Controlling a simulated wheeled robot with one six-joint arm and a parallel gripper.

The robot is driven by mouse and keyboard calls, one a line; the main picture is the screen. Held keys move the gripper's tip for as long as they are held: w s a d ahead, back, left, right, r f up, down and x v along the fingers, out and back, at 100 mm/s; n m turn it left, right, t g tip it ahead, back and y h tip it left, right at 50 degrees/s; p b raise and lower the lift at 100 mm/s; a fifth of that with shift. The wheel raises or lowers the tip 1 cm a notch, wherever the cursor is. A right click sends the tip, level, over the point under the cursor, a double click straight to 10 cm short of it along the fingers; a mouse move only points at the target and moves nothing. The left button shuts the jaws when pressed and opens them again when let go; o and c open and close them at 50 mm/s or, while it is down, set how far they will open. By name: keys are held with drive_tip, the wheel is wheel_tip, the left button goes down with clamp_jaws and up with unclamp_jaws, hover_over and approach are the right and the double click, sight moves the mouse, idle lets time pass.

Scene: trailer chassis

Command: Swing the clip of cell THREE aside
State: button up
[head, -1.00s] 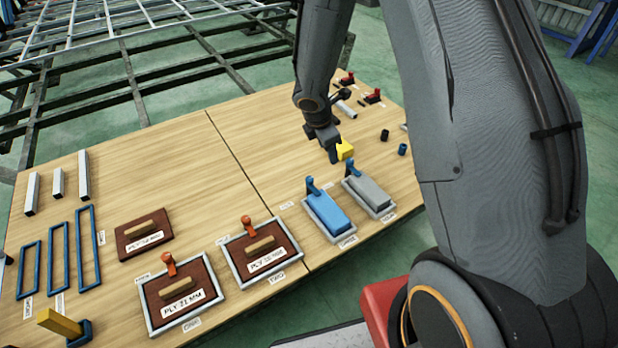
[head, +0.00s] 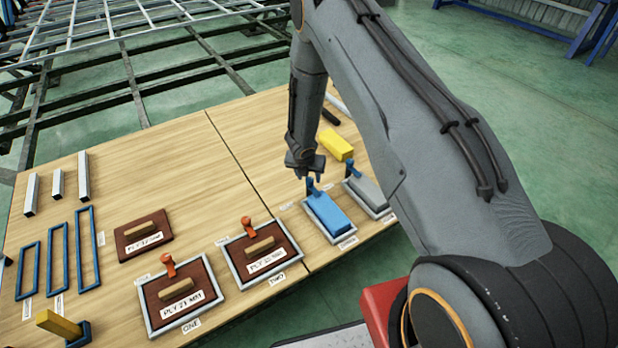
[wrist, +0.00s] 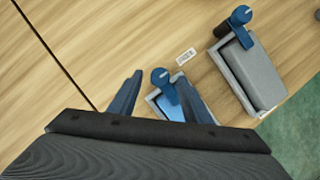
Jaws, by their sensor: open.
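The blue block (head: 328,213) lies in a grey-framed cell (head: 347,242), third from the left; its label is too small to read. A blue clip (head: 311,184) stands at the cell's far end. In the wrist view this clip (wrist: 166,88) has a round knob, and its arm reaches over the end of the blue block (wrist: 172,111). My gripper (head: 305,172) is open above the far end of this cell. In the wrist view the clip shows between the spread fingers of my gripper (wrist: 157,95); I cannot tell whether they touch it.
To the right is a cell with a grey block (head: 366,191) and its own blue clip (wrist: 238,22). Cells with brown ply plates (head: 262,248) and orange clips stand to the left. A yellow block (head: 337,145) lies behind. The table middle is clear.

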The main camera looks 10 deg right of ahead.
drive_tip(key=shift+x, duration=0.85)
drive_tip(key=shift+c, duration=0.2)
drive_tip(key=c, duration=1)
